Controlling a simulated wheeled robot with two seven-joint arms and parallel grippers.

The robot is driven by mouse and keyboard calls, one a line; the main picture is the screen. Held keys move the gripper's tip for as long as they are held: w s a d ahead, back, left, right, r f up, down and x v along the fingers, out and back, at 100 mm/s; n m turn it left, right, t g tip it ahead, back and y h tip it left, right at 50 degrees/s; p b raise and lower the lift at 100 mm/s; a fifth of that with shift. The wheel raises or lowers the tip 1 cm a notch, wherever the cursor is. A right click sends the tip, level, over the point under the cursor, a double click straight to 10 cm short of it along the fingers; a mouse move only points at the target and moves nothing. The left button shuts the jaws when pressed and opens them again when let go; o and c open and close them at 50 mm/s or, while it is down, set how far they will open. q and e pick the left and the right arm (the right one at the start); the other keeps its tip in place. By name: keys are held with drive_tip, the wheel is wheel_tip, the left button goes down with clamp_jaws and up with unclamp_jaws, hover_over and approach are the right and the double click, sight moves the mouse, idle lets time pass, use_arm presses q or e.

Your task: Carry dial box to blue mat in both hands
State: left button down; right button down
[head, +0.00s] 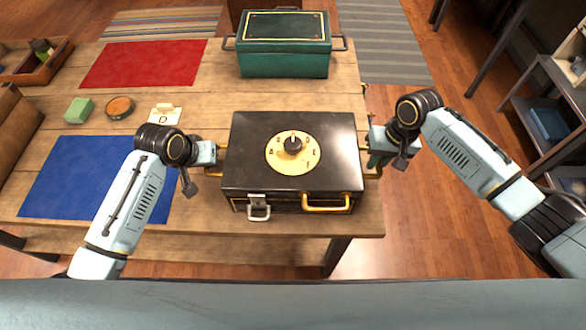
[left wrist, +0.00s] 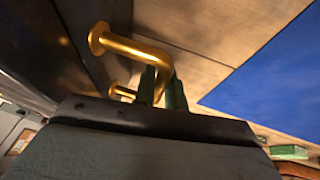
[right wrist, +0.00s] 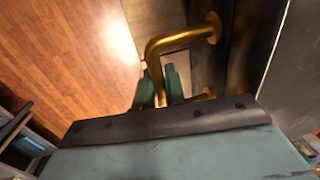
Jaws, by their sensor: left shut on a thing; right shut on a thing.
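The dial box (head: 248,172) is a black box with a round brass dial (head: 293,152) on its lid. It is at the middle of the wooden table in the head view, near the front edge. My left gripper (head: 216,152) is shut on the brass handle (left wrist: 135,50) on the box's left side. My right gripper (head: 376,156) is shut on the brass handle (right wrist: 180,38) on its right side. The blue mat (head: 62,178) lies flat on the table to the left, partly hidden by my left arm. I cannot tell whether the box is touching the table.
A green chest (head: 284,62) stands behind the box. A red mat (head: 142,63) lies at the back left. A wooden tray (head: 30,75) is at the far left.

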use_arm(q)
drive_tip(key=shift+w+r, duration=0.1)
drive_tip(key=shift+r, duration=0.1)
use_arm(e)
drive_tip(key=shift+w+r, duration=0.1)
drive_tip(key=shift+r, duration=0.1)
